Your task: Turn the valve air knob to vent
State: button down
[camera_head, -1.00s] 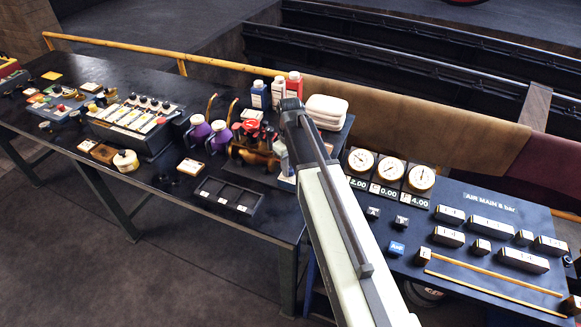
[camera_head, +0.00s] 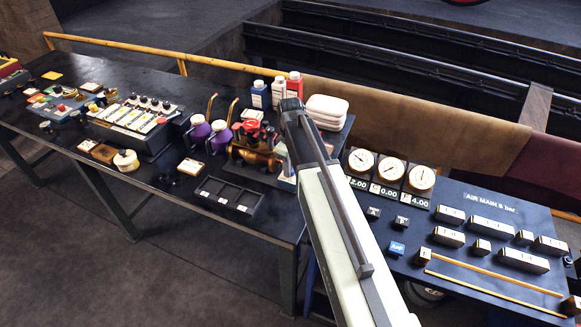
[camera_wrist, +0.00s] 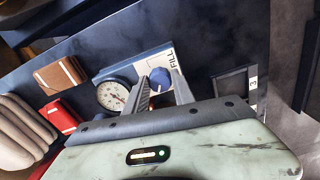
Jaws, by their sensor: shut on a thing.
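In the wrist view a small blue knob (camera_wrist: 160,76) stands on a pale panel (camera_wrist: 127,66) beside the printed word FILL. My gripper (camera_wrist: 159,80) has one finger on each side of the knob and is shut on it. A round white-faced gauge (camera_wrist: 112,95) sits on the same panel, left of the fingers. The gauge needle is too small to read surely. Whether the knob points to a vent mark cannot be told, and no such word shows. In the head view my arm hides the knob and fingers; part of the pale panel (camera_head: 287,178) shows left of the arm.
A brass valve block (camera_head: 252,152) with red handwheels stands close left of my arm. A black compartment tray (camera_head: 228,197) lies in front. Red and blue bottles (camera_head: 259,95) and white folded cloths (camera_head: 327,107) stand behind. A gauge board (camera_head: 390,173) is at right.

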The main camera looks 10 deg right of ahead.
jog(key=c, duration=1.1)
grip_release()
jog(key=shift+o, duration=0.2)
jog(key=shift+r, duration=0.1)
notch_tip(320, 180, up, 8)
jog(key=p, duration=0.8)
jog(key=shift+f, duration=0.25)
